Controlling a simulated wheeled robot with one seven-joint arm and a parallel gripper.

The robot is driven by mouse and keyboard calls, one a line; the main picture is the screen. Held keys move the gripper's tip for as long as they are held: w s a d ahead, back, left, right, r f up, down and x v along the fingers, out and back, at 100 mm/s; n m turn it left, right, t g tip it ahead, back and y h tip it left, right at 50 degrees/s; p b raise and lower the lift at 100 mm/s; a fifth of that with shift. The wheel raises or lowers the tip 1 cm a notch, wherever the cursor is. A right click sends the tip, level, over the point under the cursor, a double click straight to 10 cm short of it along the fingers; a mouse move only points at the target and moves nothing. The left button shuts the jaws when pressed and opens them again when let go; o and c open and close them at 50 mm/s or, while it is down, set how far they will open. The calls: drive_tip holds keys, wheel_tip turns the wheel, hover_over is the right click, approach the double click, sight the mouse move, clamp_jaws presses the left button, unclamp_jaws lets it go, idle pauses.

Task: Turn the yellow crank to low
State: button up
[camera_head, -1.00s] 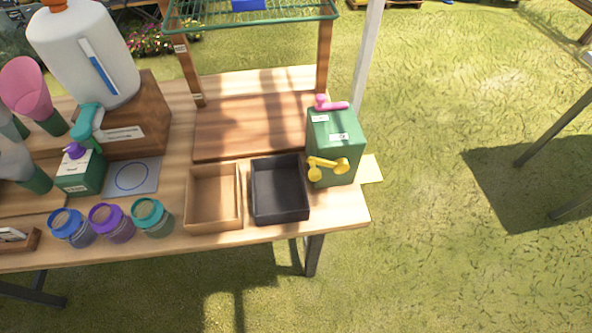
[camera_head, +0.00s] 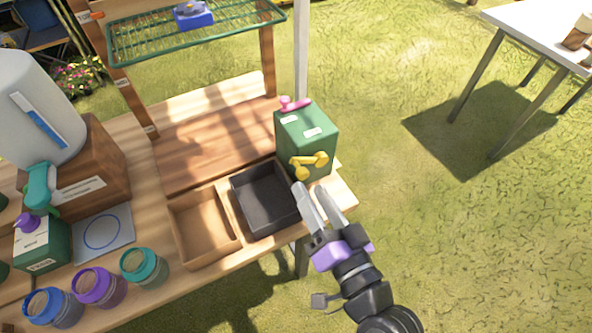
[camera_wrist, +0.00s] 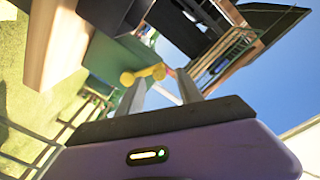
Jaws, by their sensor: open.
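The yellow crank (camera_head: 308,162) is on the front face of a green box (camera_head: 307,133) at the right end of the wooden table. A pink crank (camera_head: 294,104) sits on top of the box. My gripper (camera_head: 314,193) is open and empty, its fingertips just below and in front of the yellow crank in the head view. In the wrist view the yellow crank (camera_wrist: 143,75) shows beyond and between the fingers of my gripper (camera_wrist: 160,90). I see no contact with the crank. Labels on the box are too small to read.
A black tray (camera_head: 243,201) and a wooden tray (camera_head: 182,237) stand left of the box. A wire shelf (camera_head: 200,42) rises behind. A white table (camera_head: 530,30) stands at the far right. Grass right of the box is open.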

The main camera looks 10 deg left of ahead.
sight(304, 178)
drive_tip(key=shift+p+x, duration=0.65)
drive_tip(key=shift+x, duration=2.1)
drive_tip(key=shift+c, duration=0.4)
drive_tip(key=shift+d, duration=0.1)
clamp_jaws()
